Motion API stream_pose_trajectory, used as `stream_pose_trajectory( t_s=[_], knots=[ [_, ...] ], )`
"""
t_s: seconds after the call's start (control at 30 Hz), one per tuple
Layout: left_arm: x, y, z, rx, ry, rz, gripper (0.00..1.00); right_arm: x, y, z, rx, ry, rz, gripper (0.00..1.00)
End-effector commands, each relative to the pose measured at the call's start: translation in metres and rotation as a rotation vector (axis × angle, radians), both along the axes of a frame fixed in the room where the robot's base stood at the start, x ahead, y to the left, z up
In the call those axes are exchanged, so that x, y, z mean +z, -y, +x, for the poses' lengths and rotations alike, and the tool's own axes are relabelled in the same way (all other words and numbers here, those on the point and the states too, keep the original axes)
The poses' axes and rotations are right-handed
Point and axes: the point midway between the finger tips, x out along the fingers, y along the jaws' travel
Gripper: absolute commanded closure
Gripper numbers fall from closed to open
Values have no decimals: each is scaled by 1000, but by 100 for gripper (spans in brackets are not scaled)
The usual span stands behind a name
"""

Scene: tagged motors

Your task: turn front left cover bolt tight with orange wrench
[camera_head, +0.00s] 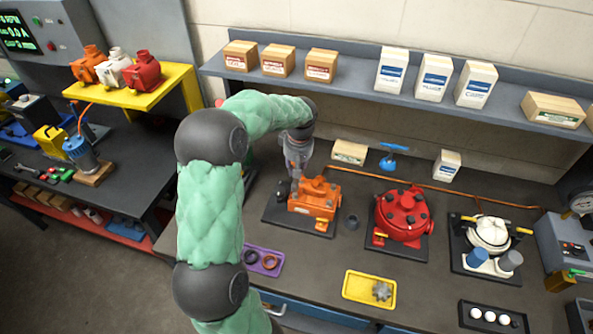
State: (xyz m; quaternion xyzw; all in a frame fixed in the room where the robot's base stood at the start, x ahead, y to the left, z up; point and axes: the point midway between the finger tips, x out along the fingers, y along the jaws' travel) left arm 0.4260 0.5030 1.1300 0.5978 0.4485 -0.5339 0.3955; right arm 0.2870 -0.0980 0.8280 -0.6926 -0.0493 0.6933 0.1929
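My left arm rises from the bottom, left of the middle, and bends over to the right. Its gripper (297,172) points down at the back left of the orange motor (313,198), close to its housing. Its fingers are small and partly lost against the motor, so I cannot tell whether they are open or shut, or hold anything. The orange motor sits on a dark base plate (283,221) on the bench. I cannot make out an orange wrench or single cover bolts. My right gripper is not in view.
A red motor (402,215) and a white-topped unit (488,233) stand to the right. In front lie a purple tray (273,250) with rings and a yellow tray (358,286) with a grey part. A blue item (393,162) is behind. A shelf (352,83) with boxes overhangs the back.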

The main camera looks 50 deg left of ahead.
Motion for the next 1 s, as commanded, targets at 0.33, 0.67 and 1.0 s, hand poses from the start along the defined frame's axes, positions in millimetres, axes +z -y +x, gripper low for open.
stream_pose_trajectory(
  t_s=[0.33,0.67,1.0],
  knots=[
    [-7,-2,1,400,1,0,100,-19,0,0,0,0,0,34],
    [-10,-4,0,776,0,1,100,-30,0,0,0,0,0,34],
    [-11,-5,-1,963,1,1,100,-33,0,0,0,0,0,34]
  ],
)
